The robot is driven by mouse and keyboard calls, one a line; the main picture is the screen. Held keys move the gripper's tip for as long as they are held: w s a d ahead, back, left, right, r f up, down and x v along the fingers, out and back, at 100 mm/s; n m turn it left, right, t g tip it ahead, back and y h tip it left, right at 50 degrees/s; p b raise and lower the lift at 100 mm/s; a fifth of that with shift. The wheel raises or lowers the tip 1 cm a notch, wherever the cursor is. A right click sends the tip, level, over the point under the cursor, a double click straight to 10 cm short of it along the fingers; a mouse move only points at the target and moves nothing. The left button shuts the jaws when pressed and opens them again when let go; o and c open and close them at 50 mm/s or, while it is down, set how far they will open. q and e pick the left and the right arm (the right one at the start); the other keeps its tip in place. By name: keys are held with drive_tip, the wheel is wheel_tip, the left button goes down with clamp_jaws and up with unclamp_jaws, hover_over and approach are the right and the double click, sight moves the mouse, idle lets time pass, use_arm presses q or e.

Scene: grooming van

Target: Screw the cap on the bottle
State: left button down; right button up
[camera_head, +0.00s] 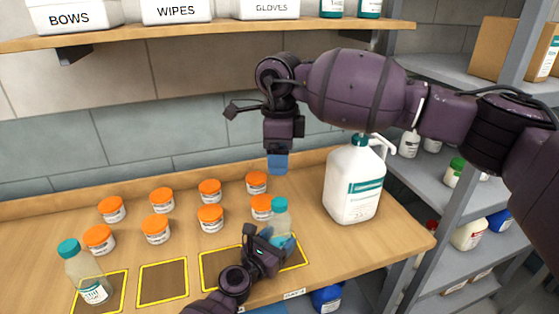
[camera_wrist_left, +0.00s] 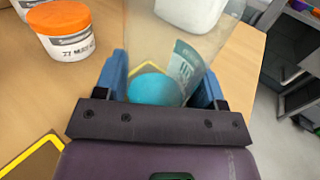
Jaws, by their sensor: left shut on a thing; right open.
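A clear bottle (camera_head: 281,226) with a teal cap (camera_head: 279,205) on its top stands upright near the right yellow-edged mat (camera_head: 222,274). My left gripper (camera_head: 277,241) is shut on this bottle from the front. In the left wrist view the clear bottle (camera_wrist_left: 200,45) sits between the blue fingers, with the teal cap (camera_wrist_left: 155,90) close to the gripper. I cannot tell how tightly the cap sits. My right gripper (camera_head: 278,163) is open, pointing down above the bottle, apart from the cap and empty. A second clear bottle (camera_head: 91,278) with a teal cap stands at the left.
Several orange-lidded jars (camera_head: 156,230) stand behind the mats. A white pump jug (camera_head: 353,185) stands to the right of the held bottle. A wall shelf (camera_head: 200,35) with bins hangs above. Grey shelving (camera_head: 440,200) stands at the right. The middle mat (camera_head: 163,281) is empty.

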use_arm(q)
drive_tip(key=shift+c, duration=0.7)
unclamp_jaws()
drive_tip(key=shift+s, duration=0.1)
drive_tip(key=p+v, duration=0.1)
drive_tip(key=v, duration=0.9)
drive_tip(key=shift+s+a, duration=0.25)
